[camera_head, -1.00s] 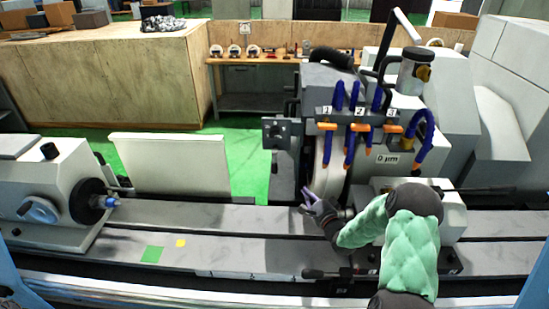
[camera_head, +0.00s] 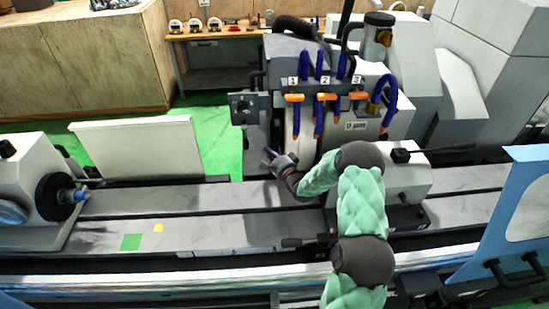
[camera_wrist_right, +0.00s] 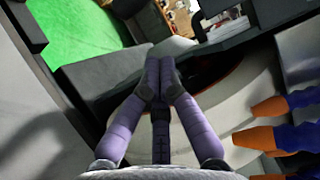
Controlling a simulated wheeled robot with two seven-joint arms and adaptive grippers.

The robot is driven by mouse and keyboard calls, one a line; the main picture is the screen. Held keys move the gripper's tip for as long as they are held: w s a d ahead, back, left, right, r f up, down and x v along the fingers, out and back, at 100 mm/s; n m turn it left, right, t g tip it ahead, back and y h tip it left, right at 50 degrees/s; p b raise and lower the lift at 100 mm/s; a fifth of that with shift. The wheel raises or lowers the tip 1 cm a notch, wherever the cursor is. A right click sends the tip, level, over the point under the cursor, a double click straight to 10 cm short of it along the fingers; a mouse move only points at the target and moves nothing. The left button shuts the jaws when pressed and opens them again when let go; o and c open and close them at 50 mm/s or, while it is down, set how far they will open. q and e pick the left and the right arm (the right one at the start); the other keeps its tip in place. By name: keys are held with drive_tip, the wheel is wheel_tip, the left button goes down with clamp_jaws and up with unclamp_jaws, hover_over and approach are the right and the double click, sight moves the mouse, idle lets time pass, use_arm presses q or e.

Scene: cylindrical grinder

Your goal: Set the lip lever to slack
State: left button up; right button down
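My right gripper (camera_head: 273,155) is in front of and just left of the grinding wheel (camera_head: 299,125), its arm coming up from the lower right. In the right wrist view, the two purple fingers of this gripper (camera_wrist_right: 159,68) meet at their tips, with no held object visible between them. No lever is labelled as the lip lever. A long black lever (camera_head: 448,149) sticks out from the grey unit at the right, apart from the gripper. A shorter black handle (camera_head: 300,242) sits at the front of the bed. My left gripper is out of view.
Orange-tipped coolant nozzles (camera_head: 326,97) hang over the wheel and come close on the right in the wrist view (camera_wrist_right: 272,107). A grey control box (camera_head: 246,108) stands left of the wheel. A blue door (camera_head: 518,205) is at right. The machine bed (camera_head: 195,199) is mostly clear at left.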

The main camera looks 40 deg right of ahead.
sight(245, 137)
drive_tip(key=w, duration=0.1)
drive_tip(key=w+a, duration=0.1)
drive_tip(key=w, duration=0.1)
drive_tip(key=w+a+p, duration=0.1)
drive_tip(key=w, duration=0.1)
drive_tip(key=shift+w+a, duration=0.2)
drive_tip(key=shift+w+a+f+m+b, duration=0.1)
drive_tip(key=shift+a+f+m+b, duration=0.15)
drive_tip(key=shift+b, duration=0.55)
